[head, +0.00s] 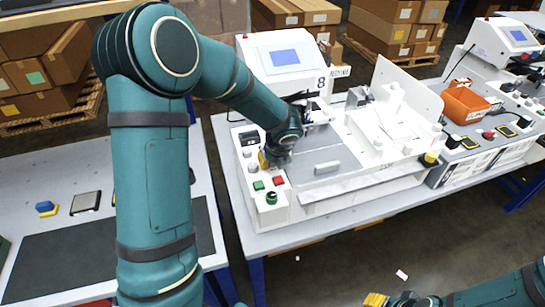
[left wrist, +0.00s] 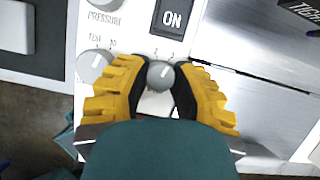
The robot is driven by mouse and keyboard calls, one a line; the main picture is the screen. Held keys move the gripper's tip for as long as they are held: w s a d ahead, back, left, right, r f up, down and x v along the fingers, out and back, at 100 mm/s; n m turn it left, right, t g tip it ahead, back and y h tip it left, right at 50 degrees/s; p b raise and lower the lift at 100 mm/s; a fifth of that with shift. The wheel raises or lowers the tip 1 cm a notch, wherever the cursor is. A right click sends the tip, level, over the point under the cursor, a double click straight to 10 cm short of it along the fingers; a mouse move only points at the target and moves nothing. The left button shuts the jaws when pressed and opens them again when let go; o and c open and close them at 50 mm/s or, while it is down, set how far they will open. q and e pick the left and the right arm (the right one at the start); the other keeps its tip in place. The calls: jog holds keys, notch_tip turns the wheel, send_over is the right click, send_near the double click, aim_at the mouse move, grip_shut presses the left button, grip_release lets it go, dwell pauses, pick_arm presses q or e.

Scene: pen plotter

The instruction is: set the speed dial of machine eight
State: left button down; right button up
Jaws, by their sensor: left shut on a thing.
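Machine eight (head: 322,170) is a white machine with a screen and the number 8 in the head view. Its control panel (head: 262,212) is on its left side. My left gripper (head: 268,160) reaches down over that panel and hides part of it. In the left wrist view, its yellow fingers (left wrist: 160,82) are shut on a small grey dial (left wrist: 160,74) with a white pointer line. The dial's name is hidden; small numerals show above it. My right gripper (head: 376,299) shows only as yellow tips at the bottom edge of the head view.
Another grey dial (left wrist: 95,64) is close left of the gripped one, with a PRESSURE dial (left wrist: 103,5) above it. A black ON switch (left wrist: 171,18) is above.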

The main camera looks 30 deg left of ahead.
pick_arm(q)
jog(key=shift+m, duration=0.6)
jog(key=c, duration=0.8)
grip_release()
jog(key=shift+o, duration=0.4)
jog(key=shift+a, duration=0.1)
jog(key=shift+r, duration=0.35)
jog(key=v, duration=0.7)
jog(key=shift+s+d+r, duration=0.15)
jog(key=shift+s+d, duration=0.05)
jog(key=shift+d, duration=0.05)
